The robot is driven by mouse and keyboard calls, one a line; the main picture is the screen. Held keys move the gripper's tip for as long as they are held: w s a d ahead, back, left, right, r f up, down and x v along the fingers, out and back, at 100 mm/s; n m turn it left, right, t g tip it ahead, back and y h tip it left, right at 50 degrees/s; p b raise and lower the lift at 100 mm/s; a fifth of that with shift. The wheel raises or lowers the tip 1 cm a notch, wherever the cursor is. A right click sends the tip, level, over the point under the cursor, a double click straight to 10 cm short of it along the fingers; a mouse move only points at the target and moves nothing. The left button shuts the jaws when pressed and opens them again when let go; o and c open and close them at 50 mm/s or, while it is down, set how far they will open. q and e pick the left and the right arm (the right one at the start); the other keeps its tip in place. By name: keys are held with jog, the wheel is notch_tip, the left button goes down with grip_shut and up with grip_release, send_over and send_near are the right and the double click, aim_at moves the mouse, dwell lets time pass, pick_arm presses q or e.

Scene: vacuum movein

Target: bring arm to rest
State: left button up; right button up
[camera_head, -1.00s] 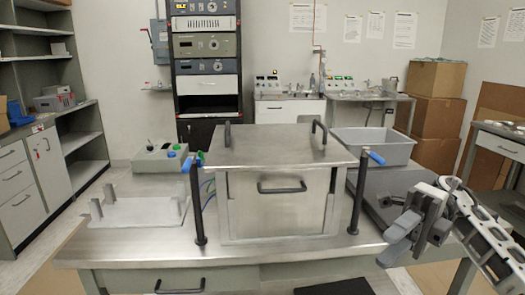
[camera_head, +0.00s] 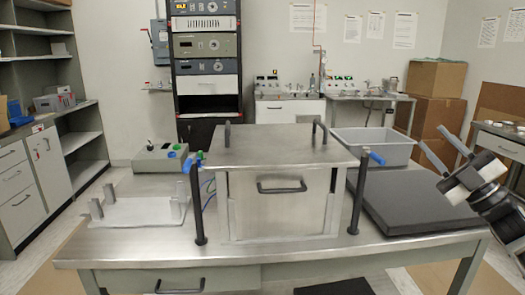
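My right gripper (camera_head: 434,139) is at the right side of the head view, up beyond the right edge of the dark slab. My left gripper is not in view. The steel chamber (camera_head: 275,146) stands in the middle of the steel table (camera_head: 150,250), with its front door (camera_head: 282,212) closed and its lid on. My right gripper is well to the right of it and apart from it.
Two black posts with blue handles flank the chamber. A dark flat slab (camera_head: 415,203) and a grey bin (camera_head: 373,146) are on the right. A control box (camera_head: 160,158) and a metal plate with upright tabs (camera_head: 140,211) are on the left. Cardboard boxes (camera_head: 434,100) stand behind.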

jog(key=w+d+f+m+t+h, duration=0.1)
jog(key=w+d+f+m+h, duration=0.15)
jog(key=d+m+h, duration=0.4)
jog(key=w+d+f+m+t+h, duration=0.1)
jog(key=w+d+f+m+h, duration=0.2)
jog(key=m+h, duration=0.55)
jog(key=d+f+m+g+h, duration=0.4)
jog(key=d+f+g+h, duration=0.15)
jog(key=f, duration=0.35)
jog(key=s+a+f+n+g+y, duration=0.1)
jog(key=s+a+f+y, duration=0.15)
jog(key=a+f, duration=0.4)
jog(key=s+a+f+g+y, duration=0.1)
jog(key=s+a+f, duration=0.3)
jog(key=a+f, duration=0.25)
jog(key=s+a+f+n+y, duration=0.1)
jog(key=s+a+f, duration=0.3)
jog(key=a+f, duration=0.25)
jog(key=s+a+f+m+g+y, duration=0.1)
jog(key=s+a+f+y, duration=0.1)
jog(key=s+a, duration=0.6)
jog(key=s+a+f+m+g+y+b, duration=0.1)
jog(key=s+a+f, duration=0.4)
jog(key=s, duration=1)
jog(key=a+g, duration=0.1)
jog(key=a, duration=0.2)
jog(key=shift+a+f+m+y, duration=0.15)
jog(key=shift+f+m+y, duration=0.15)
jog(key=shift+y, duration=0.1)
